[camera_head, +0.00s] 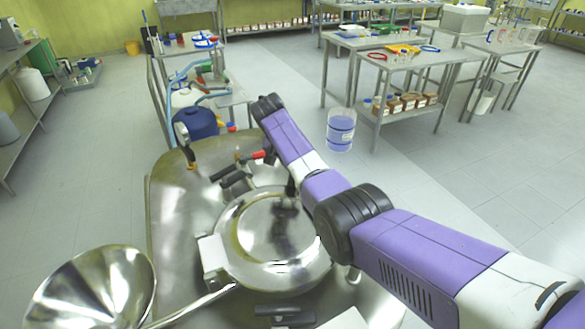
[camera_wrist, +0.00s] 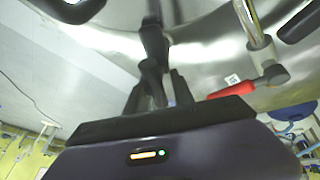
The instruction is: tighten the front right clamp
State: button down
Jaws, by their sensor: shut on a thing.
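My gripper (camera_wrist: 157,84) shows in the wrist view with its fingers on either side of a black clamp handle (camera_wrist: 153,40). It is shut on this handle, which stands up from the steel vessel top. In the head view my arm's purple links reach over the right side of the round steel lid (camera_head: 258,240) and hide most of the gripper. A dark upright piece (camera_head: 291,186) shows beside the arm at the lid's far right edge; I cannot tell whether it is clamp or finger.
Other black handles (camera_head: 238,177) sit at the lid's far left, and another (camera_head: 285,310) at its near edge. A red-handled valve (camera_wrist: 240,88) is close beside my gripper. A steel funnel (camera_head: 95,290) stands at the lower left.

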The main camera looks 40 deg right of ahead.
jog(key=shift+s+d+m+g, duration=0.25)
jog(key=shift+d+m+g, duration=0.1)
jog(key=shift+m, duration=0.15)
jog(key=c, duration=1.2)
grip_release()
jog(key=shift+c, duration=0.2)
jog(key=shift+w+a+b, duration=0.1)
jog(key=shift+a+b, duration=0.1)
jog(key=shift+b, duration=0.1)
jog(key=shift+a+r, duration=0.1)
jog(key=shift+r, duration=0.2)
jog(key=v, duration=0.7)
jog(key=shift+b, duration=0.3)
jog(key=shift+r, duration=0.1)
